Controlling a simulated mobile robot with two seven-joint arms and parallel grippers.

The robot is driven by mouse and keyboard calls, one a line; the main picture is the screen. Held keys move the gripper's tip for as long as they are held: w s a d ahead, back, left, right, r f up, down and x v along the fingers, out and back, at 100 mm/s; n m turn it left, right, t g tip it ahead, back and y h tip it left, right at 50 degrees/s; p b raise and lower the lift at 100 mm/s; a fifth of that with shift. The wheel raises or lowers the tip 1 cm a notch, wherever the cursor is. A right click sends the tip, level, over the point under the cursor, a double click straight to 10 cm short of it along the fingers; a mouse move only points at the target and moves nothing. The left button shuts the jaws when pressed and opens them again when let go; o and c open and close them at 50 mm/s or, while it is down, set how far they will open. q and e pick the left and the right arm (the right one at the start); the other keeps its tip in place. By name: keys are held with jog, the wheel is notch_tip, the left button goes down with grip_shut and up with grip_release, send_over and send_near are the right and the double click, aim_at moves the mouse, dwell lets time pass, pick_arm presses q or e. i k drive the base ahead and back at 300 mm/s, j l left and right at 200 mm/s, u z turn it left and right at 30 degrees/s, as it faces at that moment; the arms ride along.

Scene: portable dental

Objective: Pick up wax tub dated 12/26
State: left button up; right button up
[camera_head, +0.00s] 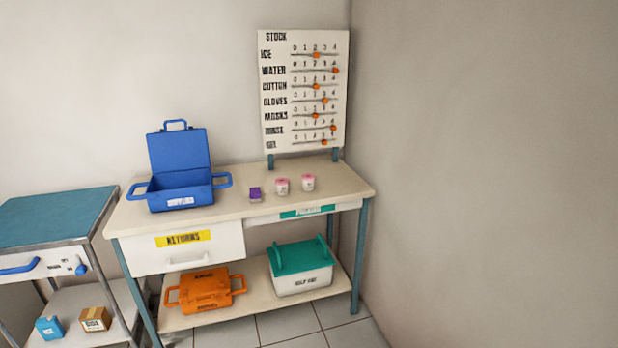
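Two small white tubs with pink lids stand on the table top, right of its middle. The left tub (282,187) and the right tub (308,183) are a short gap apart, both upright. Each has a small mark on its front, too small to read, so I cannot tell which is dated 12/26. A small purple box (255,194) stands just left of them. Neither of my grippers shows in the head view.
An open blue case (180,190) stands on the table (235,209) at left. A stock board (303,95) rises behind the tubs. Below are an orange case (205,290) and a green-lidded box (301,268). A teal-topped cart (52,217) stands left. The table's right end is clear.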

aim_at(308, 179)
jog(key=i, duration=1.25)
jog(key=l+z, duration=0.05)
